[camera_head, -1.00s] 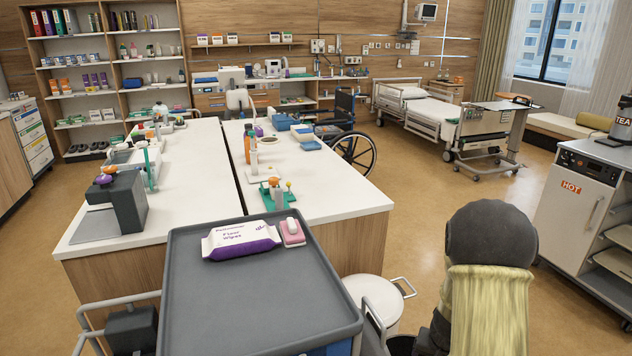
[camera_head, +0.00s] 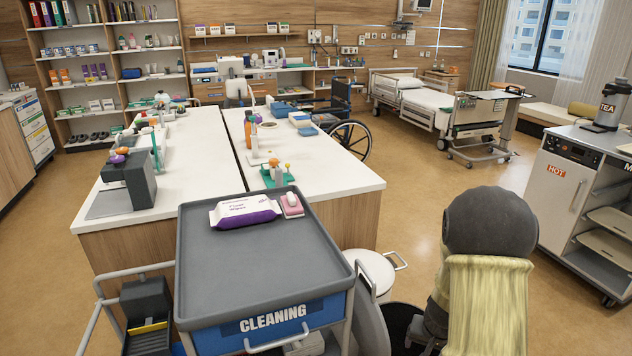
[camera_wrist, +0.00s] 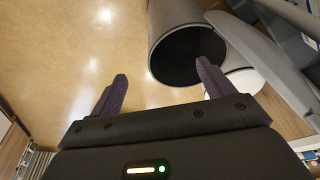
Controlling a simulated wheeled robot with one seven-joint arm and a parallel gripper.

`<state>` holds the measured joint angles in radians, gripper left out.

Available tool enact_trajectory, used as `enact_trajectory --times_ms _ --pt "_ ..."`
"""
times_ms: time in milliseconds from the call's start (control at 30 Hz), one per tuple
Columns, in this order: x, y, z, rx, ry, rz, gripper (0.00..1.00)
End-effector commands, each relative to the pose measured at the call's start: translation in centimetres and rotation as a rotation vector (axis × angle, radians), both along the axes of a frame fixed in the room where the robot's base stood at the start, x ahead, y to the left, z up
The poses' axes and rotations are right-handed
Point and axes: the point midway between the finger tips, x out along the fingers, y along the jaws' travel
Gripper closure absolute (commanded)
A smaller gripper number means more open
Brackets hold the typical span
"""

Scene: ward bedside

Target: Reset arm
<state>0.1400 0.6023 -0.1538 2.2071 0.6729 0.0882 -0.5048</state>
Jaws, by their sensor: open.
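In the wrist view my gripper (camera_wrist: 160,88) is open, its two dark fingers spread apart with nothing between them. Beyond the fingers are the tan floor (camera_wrist: 100,45) and a grey round bin (camera_wrist: 165,14) with a dark opening. The opening lies beyond the right finger.
A cleaning cart (camera_head: 330,275) with a grey top stands close in front, carrying a wipes pack (camera_head: 245,212) and a pink item (camera_head: 292,206). Long white counters (camera_head: 315,175) lie behind; floor (camera_head: 430,200) is clear toward the bed (camera_head: 412,108).

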Motion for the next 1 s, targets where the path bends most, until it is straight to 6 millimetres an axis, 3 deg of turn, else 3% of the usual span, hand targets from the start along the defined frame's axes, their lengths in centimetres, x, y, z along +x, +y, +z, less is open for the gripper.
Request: enact_trajectory --times_ms 467,700,1000 --pt "-2.7 5.4 5.0 0.049 -0.005 0.13 0.19" --pt "-7.0 9.3 9.2 0.057 0.006 0.258 0.19" --pt "-12.2 11.6 12.1 0.019 0.03 0.373 0.19"
